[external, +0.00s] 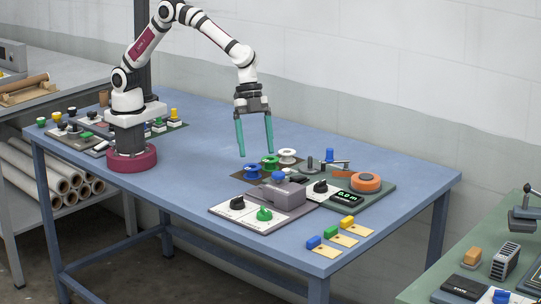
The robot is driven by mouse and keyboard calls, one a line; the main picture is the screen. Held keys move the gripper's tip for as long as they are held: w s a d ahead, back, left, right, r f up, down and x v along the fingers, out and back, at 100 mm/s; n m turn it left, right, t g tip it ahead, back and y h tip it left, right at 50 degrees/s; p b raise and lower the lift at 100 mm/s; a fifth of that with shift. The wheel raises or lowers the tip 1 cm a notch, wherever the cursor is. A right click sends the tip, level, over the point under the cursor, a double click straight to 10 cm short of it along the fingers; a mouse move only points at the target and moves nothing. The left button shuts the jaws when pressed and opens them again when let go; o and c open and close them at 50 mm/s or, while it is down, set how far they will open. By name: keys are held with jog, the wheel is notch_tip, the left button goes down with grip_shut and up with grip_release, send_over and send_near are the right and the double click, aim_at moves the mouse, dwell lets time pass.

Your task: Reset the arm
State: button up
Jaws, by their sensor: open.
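My gripper (255,134) hangs from my raised arm above the blue table (205,180). Its two long teal fingers point down and stand apart. It is open, with nothing between the fingers. The fingertips are close above or behind the blue, green and white spools, and I cannot tell the exact gap. My arm is bent up and over from its base at the left of the table.
A blue spool (252,171), a green spool (270,162) and a white spool (288,156) sit near the fingertips. Panels with knobs, an orange reel (365,182) and a display (346,197) lie to the right. Coloured blocks stand at the front edge. The table's middle left is clear.

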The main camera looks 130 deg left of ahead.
jog(key=s+d+r+g+y, duration=0.15)
jog(key=s+r, duration=0.25)
jog(key=s, duration=0.9)
jog(key=s+r+g+y, duration=0.15)
jog(key=s+r, duration=0.25)
jog(key=s, duration=1)
jog(key=s+a+f+g+y, duration=0.1)
jog(key=s+a+f, duration=0.1)
jog(key=s, duration=1)
jog(key=shift+s+a+f, duration=0.2)
jog(key=shift+s+a, duration=0.05)
jog(key=shift+s, duration=0.05)
